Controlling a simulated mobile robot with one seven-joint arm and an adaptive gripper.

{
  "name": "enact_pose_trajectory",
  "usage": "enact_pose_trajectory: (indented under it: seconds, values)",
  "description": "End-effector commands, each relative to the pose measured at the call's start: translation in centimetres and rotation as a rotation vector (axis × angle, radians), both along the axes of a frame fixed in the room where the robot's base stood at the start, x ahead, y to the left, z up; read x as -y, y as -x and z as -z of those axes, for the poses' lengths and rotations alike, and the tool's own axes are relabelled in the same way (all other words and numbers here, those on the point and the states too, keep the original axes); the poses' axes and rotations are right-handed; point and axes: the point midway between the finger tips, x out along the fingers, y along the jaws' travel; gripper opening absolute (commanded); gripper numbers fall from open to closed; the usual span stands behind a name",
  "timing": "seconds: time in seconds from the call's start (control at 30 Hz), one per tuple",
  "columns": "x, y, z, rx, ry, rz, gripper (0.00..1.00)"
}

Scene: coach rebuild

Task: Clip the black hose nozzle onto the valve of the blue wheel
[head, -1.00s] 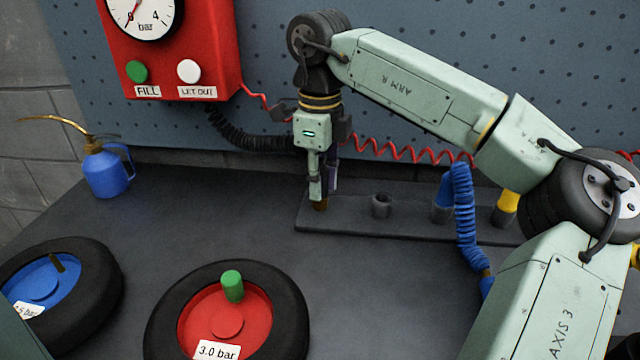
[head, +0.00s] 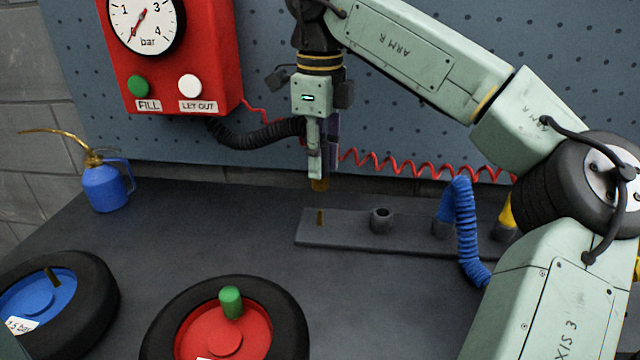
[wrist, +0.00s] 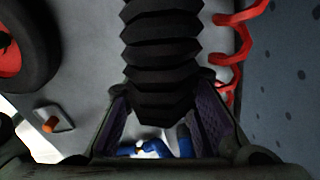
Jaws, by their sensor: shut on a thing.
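The blue wheel (head: 38,298) lies flat in a black tyre at the lower left of the head view, partly cut off by the frame edge. Its bare brass valve (head: 53,277) sticks up, leaning. My gripper (head: 318,172) is shut on the black hose nozzle, with its brown tip (head: 319,184) showing below the fingers. It hangs above the rack, right of the blue wheel and apart from it. The black ribbed hose (head: 262,135) runs from the red box to my gripper. In the wrist view the hose (wrist: 160,60) hides much of the grip.
A red wheel (head: 205,335) with a green valve cap (head: 230,301) lies at the front. The rack (head: 350,228) has a brass peg, an empty socket, and blue and yellow nozzles. A blue oil can (head: 104,187) stands at the left. The dark bench between is clear.

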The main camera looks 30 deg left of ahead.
Motion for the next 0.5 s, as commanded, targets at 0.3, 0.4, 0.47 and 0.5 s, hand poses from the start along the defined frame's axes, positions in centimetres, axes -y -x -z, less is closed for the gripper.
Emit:
enact_pose_trajectory:
  seconds: [0.3,0.4,0.47,0.5]
  values:
    - [0.0,0.0,-3.6,-0.001,0.001,-0.001,0.00]
    - [0.0,0.0,-4.2,-0.001,0.001,-0.001,0.00]
    - [0.0,0.0,-4.5,-0.001,0.001,-0.001,0.00]
    - [0.0,0.0,-4.7,-0.001,0.001,-0.001,0.00]
